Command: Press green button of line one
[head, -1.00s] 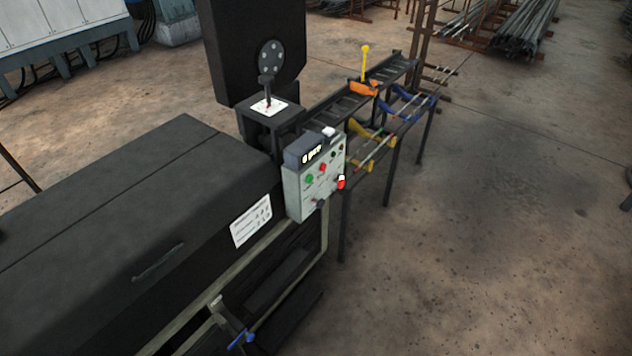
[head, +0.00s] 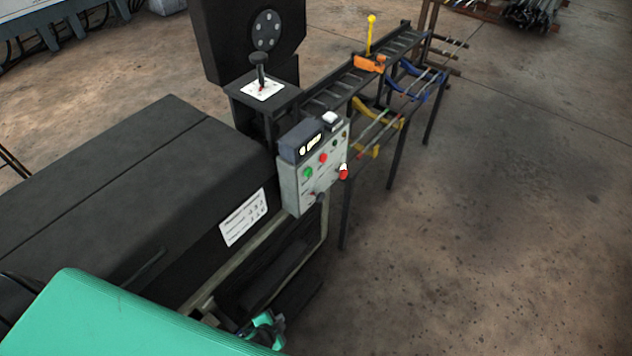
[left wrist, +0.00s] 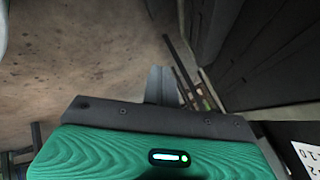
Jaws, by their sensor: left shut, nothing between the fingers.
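The grey control box (head: 292,196) stands at the end of the dark machine in the head view. A green button (head: 308,173) sits on its front face, left of a red button (head: 323,158). The labels are too small to read, so I cannot tell which line it belongs to. My left arm comes in at the bottom left of the head view, with teal parts low in front of the machine, below the box and apart from it. In the left wrist view my left gripper (left wrist: 160,86) has its grey fingers together and empty. My right gripper is not in view.
A red-capped knob (head: 343,173) sticks out at the box's right edge. A lever stand (head: 262,90) rises behind the box. A roller conveyor (head: 350,80) runs to the back right. The dark machine cover (head: 150,190) fills the left. Open floor (head: 500,220) lies to the right.

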